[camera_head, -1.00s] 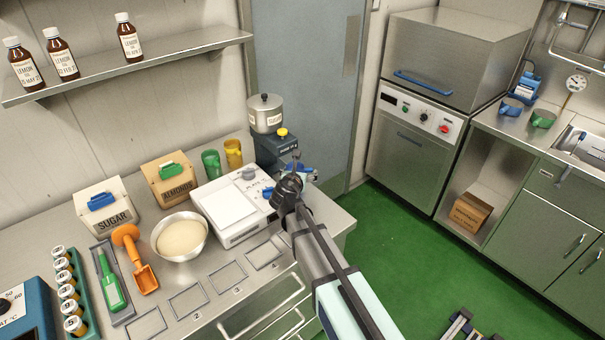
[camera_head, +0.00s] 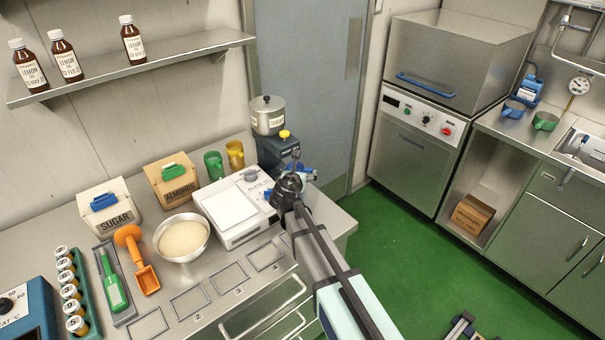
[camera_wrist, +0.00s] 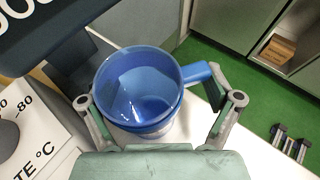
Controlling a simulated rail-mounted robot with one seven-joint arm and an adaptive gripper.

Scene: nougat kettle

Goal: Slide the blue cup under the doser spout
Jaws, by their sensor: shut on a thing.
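The blue cup (camera_wrist: 138,92) sits in my gripper (camera_wrist: 160,102) in the wrist view, upright and open-topped, with its handle to the right and a finger on each side. My gripper is shut on it. In the head view my gripper (camera_head: 290,182) is at the counter's right end, just in front of the doser (camera_head: 281,146), and hides most of the cup. The doser has a lidded steel hopper (camera_head: 268,120) and a yellow knob. Its dark body (camera_wrist: 35,30) fills the upper left of the wrist view. I cannot make out the spout clearly.
A bowl (camera_head: 181,236) is farther left. The counter's right edge is close to my gripper.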

